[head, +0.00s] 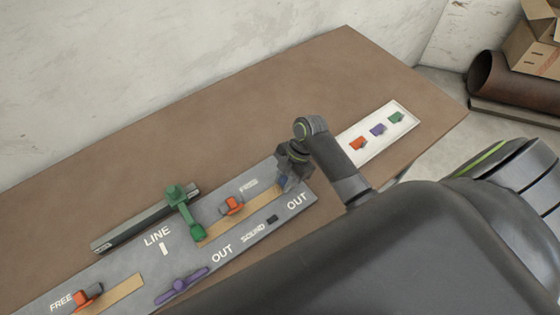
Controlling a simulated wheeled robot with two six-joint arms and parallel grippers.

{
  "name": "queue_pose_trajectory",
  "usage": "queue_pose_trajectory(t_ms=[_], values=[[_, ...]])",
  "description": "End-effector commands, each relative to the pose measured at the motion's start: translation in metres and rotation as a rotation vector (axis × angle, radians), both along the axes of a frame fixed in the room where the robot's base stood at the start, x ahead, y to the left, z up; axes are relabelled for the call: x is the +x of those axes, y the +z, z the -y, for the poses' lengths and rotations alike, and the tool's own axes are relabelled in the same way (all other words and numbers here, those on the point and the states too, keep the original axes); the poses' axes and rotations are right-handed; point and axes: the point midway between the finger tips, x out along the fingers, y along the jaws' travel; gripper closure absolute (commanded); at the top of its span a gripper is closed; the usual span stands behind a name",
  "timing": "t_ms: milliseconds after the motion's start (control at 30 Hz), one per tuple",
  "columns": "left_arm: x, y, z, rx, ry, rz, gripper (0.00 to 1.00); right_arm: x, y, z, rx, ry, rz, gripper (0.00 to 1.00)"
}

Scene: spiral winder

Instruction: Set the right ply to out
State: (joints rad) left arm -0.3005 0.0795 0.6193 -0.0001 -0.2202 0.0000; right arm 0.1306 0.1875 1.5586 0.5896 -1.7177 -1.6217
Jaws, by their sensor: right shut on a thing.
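My right gripper (287,182) reaches down to the far right end of the grey panel (212,267), between the right FREE label (249,185) and the right OUT label (298,201). Its jaws are shut on a small part there, at the right end of a tan strip (261,201). I take this part to be the right ply; it is mostly hidden by the fingers, so its exact position is unclear. An orange knob (232,205) stands beside the same strip, left of the gripper. My left gripper is out of view.
A green lever (182,205) crosses a dark bar near LINE. A purple handle (181,286) and another orange knob (86,294) lie lower left. A white card (372,151) with three coloured pieces lies to the right. The brown table (250,105) is clear behind the panel.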

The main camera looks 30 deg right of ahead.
Motion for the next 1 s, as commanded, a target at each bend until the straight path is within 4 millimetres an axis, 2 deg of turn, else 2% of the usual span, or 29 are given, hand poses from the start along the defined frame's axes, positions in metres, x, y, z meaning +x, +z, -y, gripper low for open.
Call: queue_pose_trajectory(t_ms=[100, 133, 300, 667, 767, 1000], values=[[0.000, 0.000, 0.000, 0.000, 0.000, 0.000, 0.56, 0.002, 0.001, 0.003, -0.011, 0.000, 0.005, 1.00], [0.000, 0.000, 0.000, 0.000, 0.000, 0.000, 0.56, 0.002, 0.001, 0.004, -0.011, 0.000, 0.005, 0.72], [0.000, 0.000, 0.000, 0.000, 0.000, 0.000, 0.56, 0.001, 0.001, 0.003, -0.010, -0.001, 0.003, 0.53], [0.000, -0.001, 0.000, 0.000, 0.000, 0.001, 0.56, 0.002, 0.006, 0.004, -0.008, 0.000, 0.003, 0.53], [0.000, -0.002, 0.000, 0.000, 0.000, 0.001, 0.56, 0.003, 0.018, 0.010, -0.008, -0.001, 0.006, 0.53], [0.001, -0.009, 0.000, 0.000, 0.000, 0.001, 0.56, 0.006, 0.070, 0.033, -0.012, 0.000, 0.009, 0.53]])
